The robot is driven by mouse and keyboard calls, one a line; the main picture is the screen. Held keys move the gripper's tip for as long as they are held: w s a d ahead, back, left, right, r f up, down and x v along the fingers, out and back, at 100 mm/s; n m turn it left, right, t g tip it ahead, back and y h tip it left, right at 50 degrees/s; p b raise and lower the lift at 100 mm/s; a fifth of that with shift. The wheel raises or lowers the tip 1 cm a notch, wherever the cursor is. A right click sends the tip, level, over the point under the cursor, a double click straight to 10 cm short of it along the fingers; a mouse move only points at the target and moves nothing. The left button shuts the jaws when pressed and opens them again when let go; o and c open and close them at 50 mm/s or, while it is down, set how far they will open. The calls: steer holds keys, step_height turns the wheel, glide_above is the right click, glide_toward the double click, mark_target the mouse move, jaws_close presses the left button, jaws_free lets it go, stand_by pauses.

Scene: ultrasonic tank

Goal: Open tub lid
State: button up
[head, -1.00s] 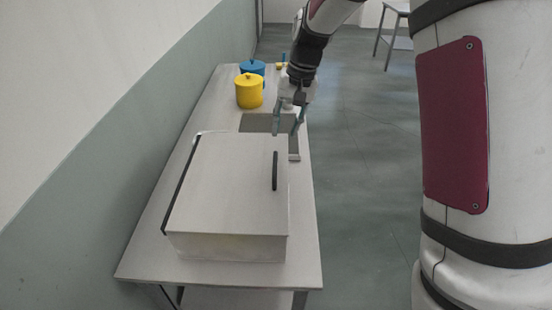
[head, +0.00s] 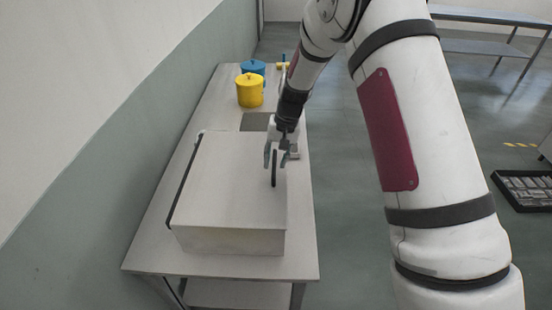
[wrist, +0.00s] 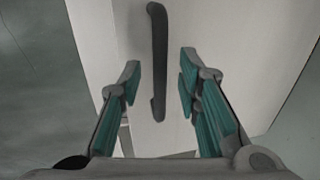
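The tub (head: 230,241) is a pale grey box on the table, and its flat lid (head: 228,180) is shut. A dark bar handle (head: 274,170) stands near the lid's right edge. My gripper (head: 276,160) is open at the far end of the handle. In the wrist view, the handle (wrist: 158,60) lies between and ahead of the two teal-padded fingers of my gripper (wrist: 158,80), with a gap on each side. I cannot tell how far the fingertips are above the lid (wrist: 215,40).
The tub stands on a long grey table (head: 150,250) beside a wall. A yellow pot (head: 250,90) and a blue pot (head: 253,67) stand at its far end. A dark tray (head: 525,190) lies at the right.

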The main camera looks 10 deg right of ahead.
jaws_close()
steer(key=shift+r, duration=0.1)
